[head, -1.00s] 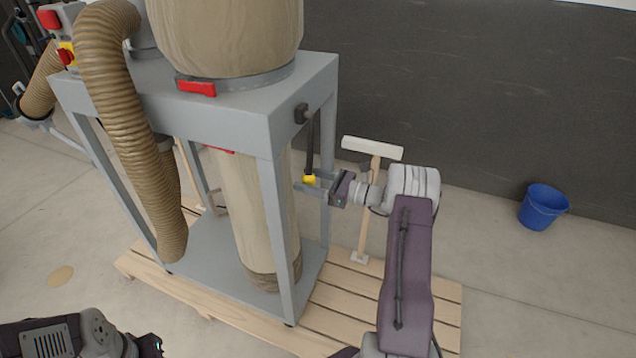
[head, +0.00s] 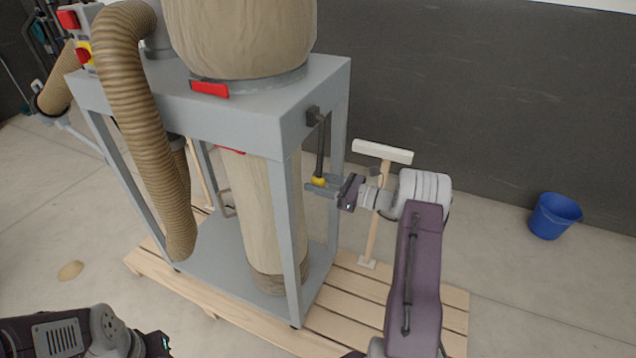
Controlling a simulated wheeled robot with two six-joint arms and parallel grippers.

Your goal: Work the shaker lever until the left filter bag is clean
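The shaker lever (head: 321,148) is a dark rod hanging almost straight down from a pivot on the right side of the grey frame.
A lower beige bag (head: 262,220) hangs inside the grey frame (head: 225,115). A ribbed hose (head: 125,100) runs down the left. The machine stands on a wooden pallet (head: 345,310). A push broom (head: 382,151) stands behind my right wrist. A blue bucket (head: 555,215) is at the right.

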